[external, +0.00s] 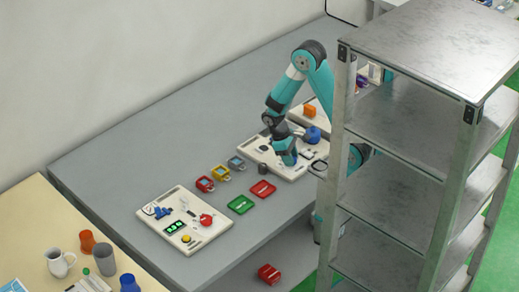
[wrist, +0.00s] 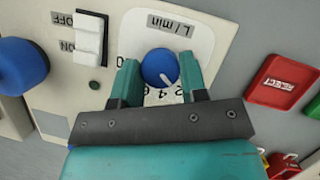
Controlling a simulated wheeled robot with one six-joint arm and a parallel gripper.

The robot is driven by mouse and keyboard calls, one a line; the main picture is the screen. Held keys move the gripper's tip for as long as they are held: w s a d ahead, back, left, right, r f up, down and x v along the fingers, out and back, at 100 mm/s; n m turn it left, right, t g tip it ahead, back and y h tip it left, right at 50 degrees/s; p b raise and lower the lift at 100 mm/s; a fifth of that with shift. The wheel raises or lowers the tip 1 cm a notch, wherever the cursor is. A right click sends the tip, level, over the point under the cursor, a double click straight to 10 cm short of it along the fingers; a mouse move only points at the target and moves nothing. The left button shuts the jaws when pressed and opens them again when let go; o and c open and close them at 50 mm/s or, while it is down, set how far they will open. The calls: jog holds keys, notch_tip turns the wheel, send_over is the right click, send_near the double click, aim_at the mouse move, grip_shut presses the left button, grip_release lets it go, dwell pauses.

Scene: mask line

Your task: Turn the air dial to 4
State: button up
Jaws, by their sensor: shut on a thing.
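The air dial (wrist: 158,66) is a round blue knob with a white pointer mark, on a white plate marked "L/min" (wrist: 169,25) in the wrist view. Its pointer slants toward the lower right of the picture. Printed numbers below the dial are partly covered by my gripper, so the exact reading cannot be told. My gripper (wrist: 161,72) is shut on the dial, one teal finger on each side. In the external view my gripper (external: 289,160) is down at the cream panel (external: 265,161) and hides the dial.
A white ON/OFF switch (wrist: 90,38) and a larger blue knob (wrist: 20,66) sit left of the dial in the wrist view. A red tray (wrist: 284,82) lies to the right. A metal shelf (external: 400,165) stands close beside my arm in the external view.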

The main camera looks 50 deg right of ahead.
jog(key=m+p, duration=0.1)
jog(key=m, duration=0.1)
jog(key=m+y+p, duration=0.1)
jog(key=shift+w+d+r+m, duration=0.1)
jog(key=shift+d+r+m, duration=0.1)
jog(key=shift+m, duration=0.2)
jog(key=shift+f+m+y+p, duration=0.1)
jog(key=shift+m+y+p, duration=0.8)
jog(key=shift+m, duration=0.9)
jog(key=o, duration=0.9)
jog(key=p+v, duration=0.1)
jog(key=v, duration=1.6)
jog(key=shift+w, duration=0.15)
jog(key=shift+d, duration=0.15)
